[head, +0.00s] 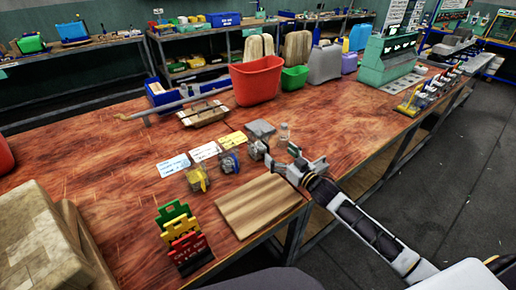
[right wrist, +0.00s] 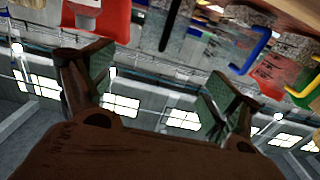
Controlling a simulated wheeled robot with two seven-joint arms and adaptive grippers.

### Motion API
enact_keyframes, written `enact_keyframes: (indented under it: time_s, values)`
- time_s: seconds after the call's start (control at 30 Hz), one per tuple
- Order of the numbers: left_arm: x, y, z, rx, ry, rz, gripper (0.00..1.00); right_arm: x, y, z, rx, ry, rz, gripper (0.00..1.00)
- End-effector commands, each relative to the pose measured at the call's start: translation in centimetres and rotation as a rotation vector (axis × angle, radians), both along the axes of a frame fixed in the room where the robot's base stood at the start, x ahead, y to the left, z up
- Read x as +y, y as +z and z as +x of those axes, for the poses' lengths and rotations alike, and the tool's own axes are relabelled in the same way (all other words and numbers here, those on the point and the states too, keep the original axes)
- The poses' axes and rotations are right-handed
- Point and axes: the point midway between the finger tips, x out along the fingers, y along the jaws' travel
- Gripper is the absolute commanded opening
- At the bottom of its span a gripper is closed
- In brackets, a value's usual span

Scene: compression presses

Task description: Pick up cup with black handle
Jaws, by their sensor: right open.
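The clear cup with the black handle (head: 258,149) stands on the wooden table, at the right end of a slanted row of cups. It also shows at the top of the right wrist view (right wrist: 184,32), its black handle hanging toward the gap between my fingers. The cup with the blue handle (head: 229,161) and the cup with the yellow handle (head: 197,180) stand to its left. My right gripper (head: 281,158) is open and empty, just right of the black-handled cup. Its two spread fingers (right wrist: 158,82) show in the wrist view. My left gripper is out of view.
A wooden board (head: 262,205) lies in front of the cups. A small clear bottle (head: 284,134) and a grey block (head: 260,129) stand behind my gripper. Label cards (head: 204,152) lie behind the row.

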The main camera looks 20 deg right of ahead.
Motion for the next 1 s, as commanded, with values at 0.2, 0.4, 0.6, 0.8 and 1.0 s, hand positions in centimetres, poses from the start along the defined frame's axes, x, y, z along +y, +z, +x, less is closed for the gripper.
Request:
enact_keyframes:
  time_s: [0.2,0.4,0.6,0.8,1.0]
  values:
    - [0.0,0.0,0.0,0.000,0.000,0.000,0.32,0.0,0.0,0.2,0.000,0.000,0.000,0.89]
    - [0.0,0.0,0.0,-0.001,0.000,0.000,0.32,0.3,0.0,1.0,-0.001,-0.001,0.000,0.89]
    - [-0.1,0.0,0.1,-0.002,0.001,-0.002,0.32,0.7,0.0,2.2,0.000,-0.001,0.001,0.89]
    - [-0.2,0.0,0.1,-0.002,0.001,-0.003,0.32,1.2,0.0,3.4,-0.001,-0.001,0.001,0.89]
    - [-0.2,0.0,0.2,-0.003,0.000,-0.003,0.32,1.6,0.0,4.7,-0.001,-0.001,0.001,0.89]
